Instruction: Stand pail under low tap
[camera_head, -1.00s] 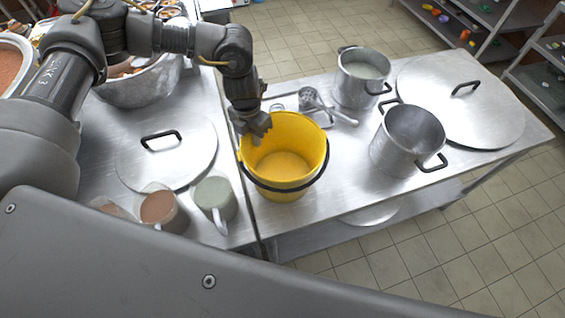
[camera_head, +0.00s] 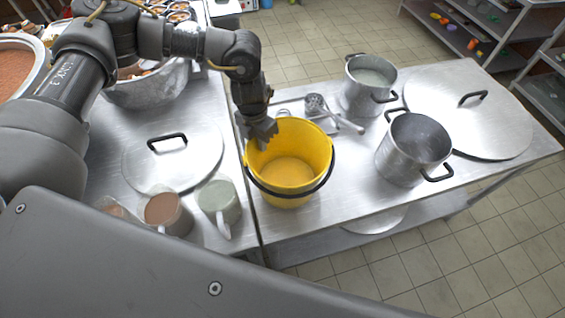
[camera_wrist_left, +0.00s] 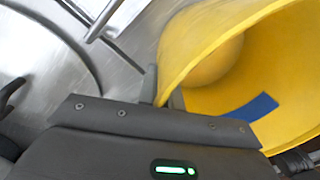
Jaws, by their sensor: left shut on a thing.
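The yellow pail (camera_head: 290,172) stands upright, empty, on the metal table, with its dark handle hanging down over its front. My left gripper (camera_head: 261,136) is shut on the pail's rim at its left back side. In the left wrist view the yellow wall of the pail (camera_wrist_left: 205,60) passes between the fingers (camera_wrist_left: 160,95), and a blue patch shows on its inside. I cannot tell whether the pail's base touches the table. No tap shows in these frames. My right gripper is not in view.
Two metal pots (camera_head: 413,148) (camera_head: 367,85) and a large lid (camera_head: 468,113) stand right of the pail. A ladle (camera_head: 330,112) lies behind it. Left are a lid (camera_head: 172,158), mugs (camera_head: 220,203) and a big pot (camera_head: 148,88). Tiled floor lies beyond the table.

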